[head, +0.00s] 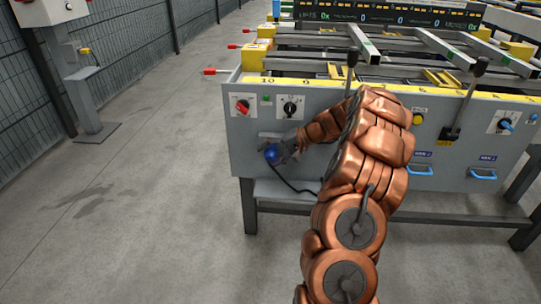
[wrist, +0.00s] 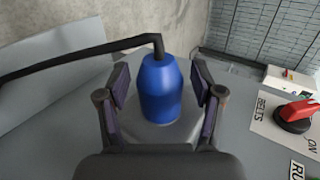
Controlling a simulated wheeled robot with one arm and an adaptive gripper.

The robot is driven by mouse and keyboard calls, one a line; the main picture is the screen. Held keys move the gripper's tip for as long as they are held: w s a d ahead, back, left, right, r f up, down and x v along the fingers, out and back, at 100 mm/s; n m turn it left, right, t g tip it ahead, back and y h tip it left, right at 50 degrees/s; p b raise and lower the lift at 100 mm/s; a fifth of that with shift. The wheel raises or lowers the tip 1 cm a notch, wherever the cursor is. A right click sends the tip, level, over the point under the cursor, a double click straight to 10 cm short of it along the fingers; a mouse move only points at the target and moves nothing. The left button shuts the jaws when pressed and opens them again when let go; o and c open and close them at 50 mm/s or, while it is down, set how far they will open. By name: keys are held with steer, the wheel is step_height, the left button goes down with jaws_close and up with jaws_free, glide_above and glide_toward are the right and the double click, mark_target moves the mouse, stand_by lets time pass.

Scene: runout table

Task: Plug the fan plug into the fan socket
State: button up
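The blue fan plug (wrist: 161,92) stands between the two fingers of my gripper (wrist: 161,78) in the wrist view, with narrow gaps visible on both sides. My gripper is open around it. A black cable (wrist: 80,62) runs from the plug's far end to the left. The plug's near end meets a grey round base (wrist: 185,130), likely the fan socket; how deep it sits there cannot be told. In the head view the blue plug (head: 271,154) is at the left of the grey panel front, with my gripper (head: 279,153) at it.
The grey panel (head: 245,130) carries a red switch (head: 243,106), also seen in the wrist view (wrist: 297,114), and a black knob (head: 290,107) above the plug. Levers and blue handles (head: 483,174) are to the right. Open floor (head: 150,190) lies left of the table.

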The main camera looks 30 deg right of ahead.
stand_by(0.3)
steer(key=s+a+b, duration=0.2)
steer(key=shift+s+a+f, duration=0.1)
steer(key=shift+s+f, duration=0.05)
steer(key=shift+s, duration=0.15)
steer(key=s+a+b, duration=0.2)
steer(key=s+a, duration=0.2)
steer(key=shift+s, duration=0.15)
stand_by(0.4)
steer(key=shift+d, duration=0.1)
stand_by(0.7)
